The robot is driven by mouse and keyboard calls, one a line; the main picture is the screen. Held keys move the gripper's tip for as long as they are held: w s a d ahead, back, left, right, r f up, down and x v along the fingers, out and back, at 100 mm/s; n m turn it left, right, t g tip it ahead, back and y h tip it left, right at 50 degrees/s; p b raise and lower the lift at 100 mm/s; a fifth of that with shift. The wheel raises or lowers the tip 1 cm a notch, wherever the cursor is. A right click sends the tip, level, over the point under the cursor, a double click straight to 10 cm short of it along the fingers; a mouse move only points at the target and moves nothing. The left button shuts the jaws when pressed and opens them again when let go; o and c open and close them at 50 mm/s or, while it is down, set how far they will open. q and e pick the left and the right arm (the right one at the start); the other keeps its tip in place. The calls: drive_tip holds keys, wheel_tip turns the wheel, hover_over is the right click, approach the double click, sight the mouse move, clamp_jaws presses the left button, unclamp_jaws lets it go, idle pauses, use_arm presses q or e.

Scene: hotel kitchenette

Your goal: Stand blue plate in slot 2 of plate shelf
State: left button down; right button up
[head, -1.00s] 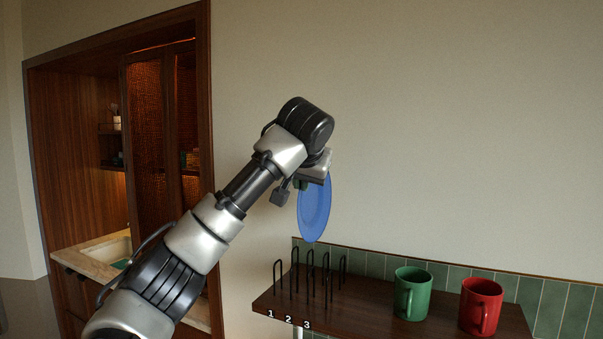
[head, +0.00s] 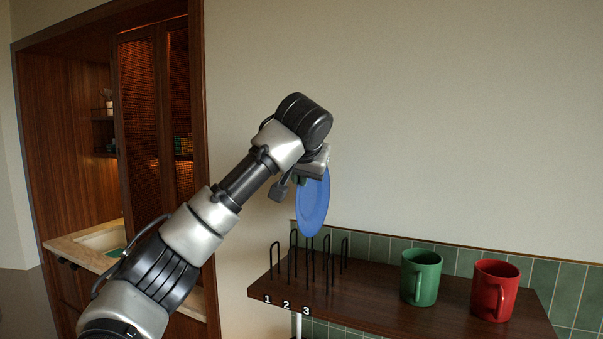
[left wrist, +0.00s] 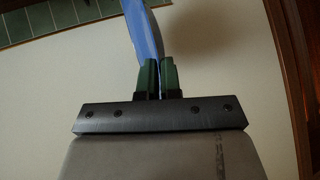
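The blue plate (head: 313,204) hangs upright, nearly edge-on, below my left gripper (head: 309,177) in the head view. In the left wrist view the green fingers of the gripper (left wrist: 160,79) are shut on the edge of the blue plate (left wrist: 143,30). The plate shelf (head: 377,290) is a dark wooden board on the wall with several black wire dividers and slot labels 1, 2 and 3. The slot 2 label (head: 286,305) is on its front edge. The plate's lower edge is near the tops of the dividers; I cannot tell whether it is over slot 2. My right gripper is not in view.
A green mug (head: 421,278) and a red mug (head: 495,290) stand on the shelf right of the dividers. Green tiles (head: 378,248) line the wall behind. A wooden cabinet niche (head: 110,150) with a counter is at the left. The wall above the shelf is bare.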

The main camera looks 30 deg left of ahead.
sight(301, 224)
use_arm(q)
drive_tip(key=shift+s+f+b, duration=0.15)
drive_tip(key=shift+f+b, duration=0.45)
drive_tip(key=shift+f, duration=0.35)
drive_tip(key=shift+s+d+f+b, duration=0.15)
drive_tip(key=shift+d+f+b, duration=0.05)
drive_tip(key=shift+f+b, duration=0.55)
wheel_tip(301, 224, down, 4)
drive_tip(key=b, duration=0.2)
drive_tip(key=shift+a+f+b, duration=0.1)
drive_tip(key=shift+f+b, duration=0.1)
drive_tip(key=shift+b, duration=0.2)
drive_tip(key=shift+f+b, duration=0.5)
drive_tip(key=shift+f, duration=0.25)
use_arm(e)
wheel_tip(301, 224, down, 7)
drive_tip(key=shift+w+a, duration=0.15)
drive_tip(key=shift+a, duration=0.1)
use_arm(q)
drive_tip(key=shift+f, duration=0.3)
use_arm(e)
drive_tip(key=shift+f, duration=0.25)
use_arm(q)
drive_tip(key=c, duration=1.2)
unclamp_jaws()
drive_tip(key=shift+c, duration=0.2)
